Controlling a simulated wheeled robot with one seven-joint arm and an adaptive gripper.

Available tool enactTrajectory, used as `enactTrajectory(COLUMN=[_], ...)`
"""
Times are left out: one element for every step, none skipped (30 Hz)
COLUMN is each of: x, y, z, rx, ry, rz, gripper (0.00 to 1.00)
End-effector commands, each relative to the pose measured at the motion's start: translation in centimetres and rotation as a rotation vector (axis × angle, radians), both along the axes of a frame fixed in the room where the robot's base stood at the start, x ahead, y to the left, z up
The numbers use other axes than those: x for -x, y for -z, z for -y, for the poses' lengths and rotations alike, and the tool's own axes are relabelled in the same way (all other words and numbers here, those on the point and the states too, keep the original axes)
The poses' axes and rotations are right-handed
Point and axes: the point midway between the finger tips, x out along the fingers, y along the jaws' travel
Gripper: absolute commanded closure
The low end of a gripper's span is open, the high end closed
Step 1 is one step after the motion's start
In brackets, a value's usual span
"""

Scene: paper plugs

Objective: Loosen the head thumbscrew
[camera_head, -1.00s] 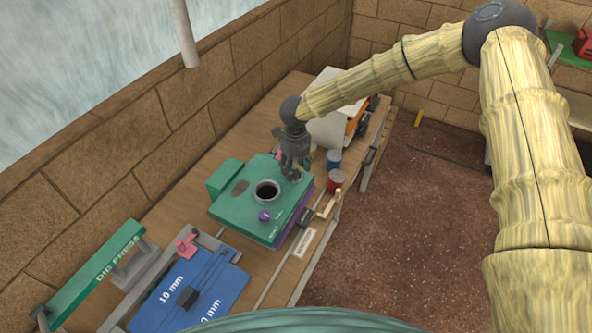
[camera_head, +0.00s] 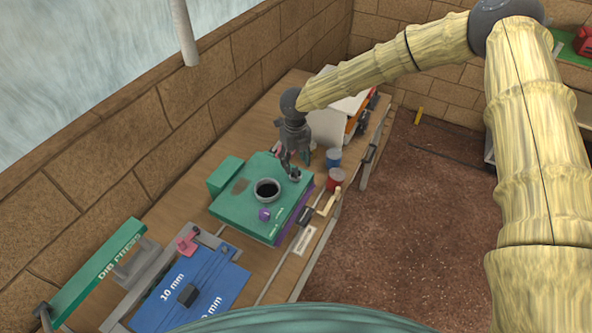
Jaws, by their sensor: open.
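A green machine head (camera_head: 232,208) sits on the bench with a round dark opening (camera_head: 267,190) in its top. A small purple knob (camera_head: 264,214) stands on its top near the front edge; I cannot tell whether this is the head thumbscrew. My gripper (camera_head: 290,168) points down over the far right corner of the green machine, open, with its fingers apart. A small dark round piece (camera_head: 295,176) shows at the fingertips; I cannot tell if it is a screw or part of my gripper. The purple knob is apart from my gripper.
Blue (camera_head: 333,157) and red (camera_head: 336,178) cans stand right of my gripper. A brick wall borders the bench on the left.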

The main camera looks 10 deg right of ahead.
Motion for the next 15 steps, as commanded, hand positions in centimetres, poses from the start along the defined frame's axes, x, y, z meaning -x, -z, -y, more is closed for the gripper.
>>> enactTrajectory(x=[-0.01,0.0,-0.01,0.0,0.01,0.02,0.02,0.02,0.02,0.01,0.01,0.0,0.0,-0.01,-0.01], y=[0.03,0.03,0.05,0.06,0.07,0.08,0.09,0.1,0.1,0.11,0.11,0.1,0.1,0.1,0.09], z=[0.01,0.01,0.02,0.03,0.04,0.04,0.04,0.03,0.03,0.02,0.0,0.0,0.0,0.0,0.0], rx=[0.001,0.001,0.001,0.001,0.001,0.001,0.0,0.0,0.0,0.0,0.0,0.0,0.0,0.0,0.0], ry=[0.04,0.069,0.106,0.134,0.163,0.2,0.228,0.257,0.294,0.322,0.35,0.387,0.415,0.443,0.481], rz=[0.0,0.0,0.0,0.0,-0.001,-0.001,-0.001,-0.001,-0.001,-0.001,0.0,0.0,0.0,0.0,0.0], gripper=[0.48,0.48,0.48,0.48,0.48,0.48,0.48,0.48,0.48,0.48,0.48,0.48,0.48,0.48,0.48])
